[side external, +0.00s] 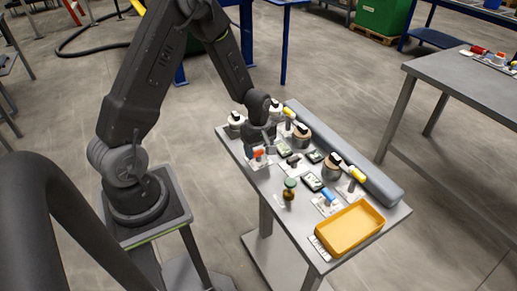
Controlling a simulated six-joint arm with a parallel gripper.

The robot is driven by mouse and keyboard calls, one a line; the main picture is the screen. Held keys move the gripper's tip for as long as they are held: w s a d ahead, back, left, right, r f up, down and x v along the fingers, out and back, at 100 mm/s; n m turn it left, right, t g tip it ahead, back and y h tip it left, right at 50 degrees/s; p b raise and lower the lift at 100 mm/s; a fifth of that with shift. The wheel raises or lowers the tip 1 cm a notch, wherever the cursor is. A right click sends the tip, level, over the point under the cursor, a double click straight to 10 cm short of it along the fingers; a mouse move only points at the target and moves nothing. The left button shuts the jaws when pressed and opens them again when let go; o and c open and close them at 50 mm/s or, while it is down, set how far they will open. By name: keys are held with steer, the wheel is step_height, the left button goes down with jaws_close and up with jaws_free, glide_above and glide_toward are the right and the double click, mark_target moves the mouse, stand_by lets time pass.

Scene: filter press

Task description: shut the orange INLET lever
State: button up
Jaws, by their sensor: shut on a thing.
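The orange INLET lever (258,154) is at the left part of the grey bench, on a small pale label plate. My gripper (262,146) points down over it and is shut on its handle. The fingers hide part of the lever. Its exact angle is too small to tell, and the plate's lettering cannot be read.
Blue (329,196) and yellow (356,174) levers, dark-topped round fittings (301,136) and a green-topped knob (290,187) stand nearby on the bench. A yellow tray (348,229) sits at the front right. A grey pipe (365,174) runs along the far edge.

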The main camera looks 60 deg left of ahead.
steer(key=shift+m, duration=0.3)
steer(key=m, duration=0.3)
steer(key=shift+m, duration=0.3)
steer(key=m, duration=1.3)
steer(key=shift+m, duration=0.3)
stand_by(0.3)
steer(key=o, duration=0.9)
